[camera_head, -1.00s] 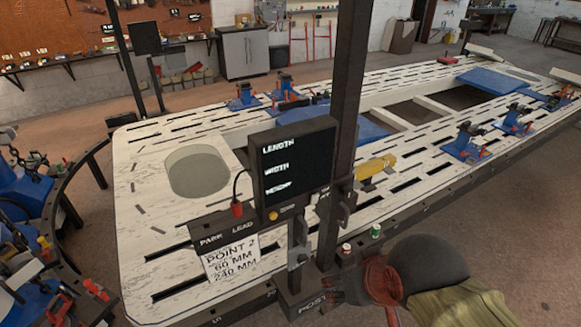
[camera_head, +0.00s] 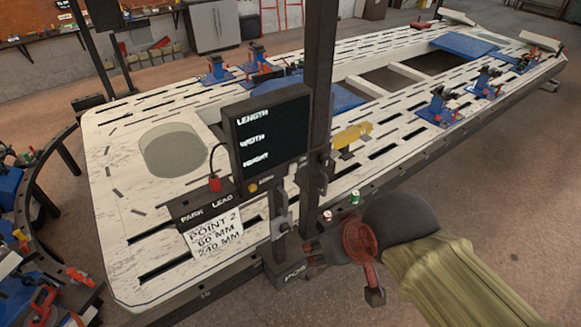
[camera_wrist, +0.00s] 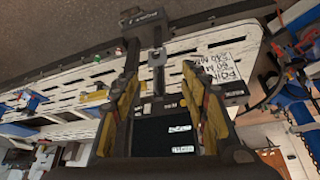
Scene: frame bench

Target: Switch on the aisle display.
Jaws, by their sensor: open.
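The aisle display (camera_head: 285,146) is a dark box on a black post, with the white words LENGTH, WIDTH and HEIGHT and no figures beside them. A yellow round button (camera_head: 252,187) sits below its screen, beside a small label. Left of it a red plug (camera_head: 214,183) with a black cable stands on the PARK LEAD bracket (camera_head: 190,212). In the wrist view my gripper (camera_wrist: 160,75) is open and empty, its yellow-padded fingers apart. The display (camera_wrist: 150,140) appears upside down beyond and between them. The button cannot be made out there.
A white slotted frame bench (camera_head: 120,250) fills the middle, with blue clamps (camera_head: 437,108) on top. The black post (camera_head: 318,90) stands right of the display. A paper card (camera_head: 213,235) hangs below. Open floor lies at right.

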